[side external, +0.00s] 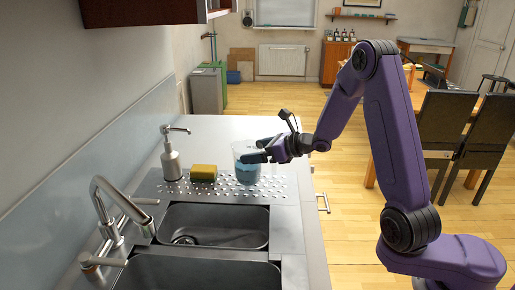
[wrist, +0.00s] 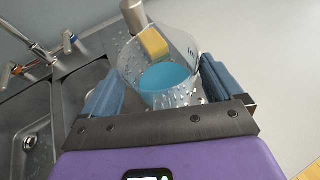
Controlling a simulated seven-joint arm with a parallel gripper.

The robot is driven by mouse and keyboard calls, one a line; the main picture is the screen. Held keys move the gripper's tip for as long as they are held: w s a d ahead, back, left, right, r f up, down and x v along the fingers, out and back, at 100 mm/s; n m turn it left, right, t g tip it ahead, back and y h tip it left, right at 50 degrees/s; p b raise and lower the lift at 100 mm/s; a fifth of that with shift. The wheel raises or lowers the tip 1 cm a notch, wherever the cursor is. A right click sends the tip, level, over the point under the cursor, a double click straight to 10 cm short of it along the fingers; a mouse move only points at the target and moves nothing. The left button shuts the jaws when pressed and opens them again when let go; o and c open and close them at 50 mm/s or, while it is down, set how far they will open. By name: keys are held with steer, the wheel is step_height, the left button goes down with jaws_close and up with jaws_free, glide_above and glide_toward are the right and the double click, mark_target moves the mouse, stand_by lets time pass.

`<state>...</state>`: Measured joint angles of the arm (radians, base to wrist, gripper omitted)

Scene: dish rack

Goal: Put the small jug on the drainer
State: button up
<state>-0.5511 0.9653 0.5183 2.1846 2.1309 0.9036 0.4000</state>
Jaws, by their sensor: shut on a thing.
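The small jug is a clear cup with blue in its lower part (side external: 247,174). In the side view it stands upright at the drainer, over its right part; I cannot tell for sure whether its base touches the surface. The drainer is a grey studded plate (side external: 223,190) behind the sinks. My gripper (side external: 256,154) reaches in from the right and is shut on the jug near its upper part. In the wrist view the jug (wrist: 166,77) sits between the two blue fingers of my gripper (wrist: 160,85).
A yellow sponge (side external: 203,172) and a soap dispenser (side external: 171,155) stand on the drainer left of the jug. Two sink basins (side external: 215,226) and a tap (side external: 117,208) lie in front. The counter behind (side external: 228,127) is clear.

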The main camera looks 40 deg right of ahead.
stand_by(0.4)
steer(key=shift+f, duration=0.95)
steer(key=o, duration=1.7)
steer(key=v, duration=1.7)
steer(key=shift+s+d, duration=0.2)
jaws_close()
